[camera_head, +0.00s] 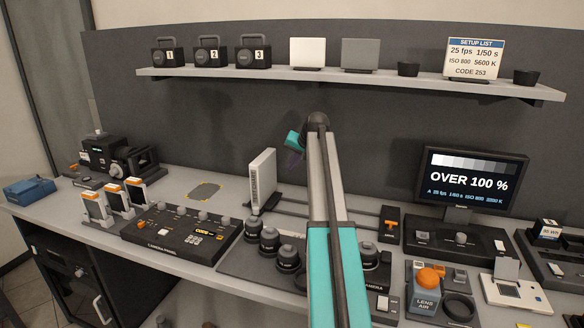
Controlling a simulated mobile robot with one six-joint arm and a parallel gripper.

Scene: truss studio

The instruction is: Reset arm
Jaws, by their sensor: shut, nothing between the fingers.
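My arm rises from the bottom centre over the desk, with a teal lower link and a grey upper link up to a dark joint. Past that joint a short teal part sticks out to the left. Most of the gripper is hidden or too small to make out.
A white upright panel (262,180) stands left of my arm, near several dark lenses (270,240). A shelf (330,77) with boxes and cards runs behind. A control panel (180,232) lies left. A monitor (470,180) and an orange-topped blower (427,285) stand right.

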